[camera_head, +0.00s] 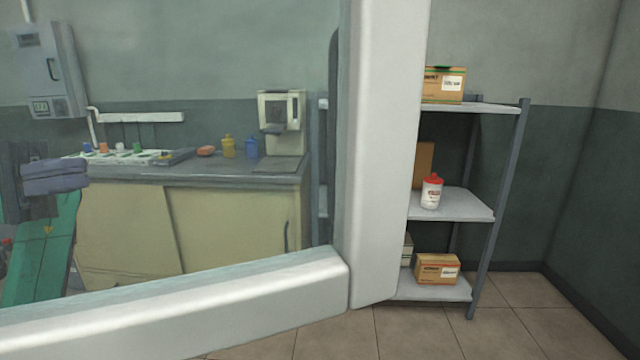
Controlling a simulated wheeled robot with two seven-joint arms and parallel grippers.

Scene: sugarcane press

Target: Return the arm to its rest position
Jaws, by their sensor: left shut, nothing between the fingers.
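My left gripper (62,176) is at the left edge, seen through a clear pane. Its two grey-blue fingers lie one above the other, shut, with nothing held between them. Much of the arm behind it is dark or out of the picture. A green sloping panel (42,258) lies just below it; I cannot tell whether they touch. My right gripper is not in view.
A thick white frame (385,140) around the pane stands close in front. Behind it is a counter (200,173) with a dispenser (282,123) and bottles. A metal shelf (455,205) holds boxes and a white bottle (431,192). Floor at right is clear.

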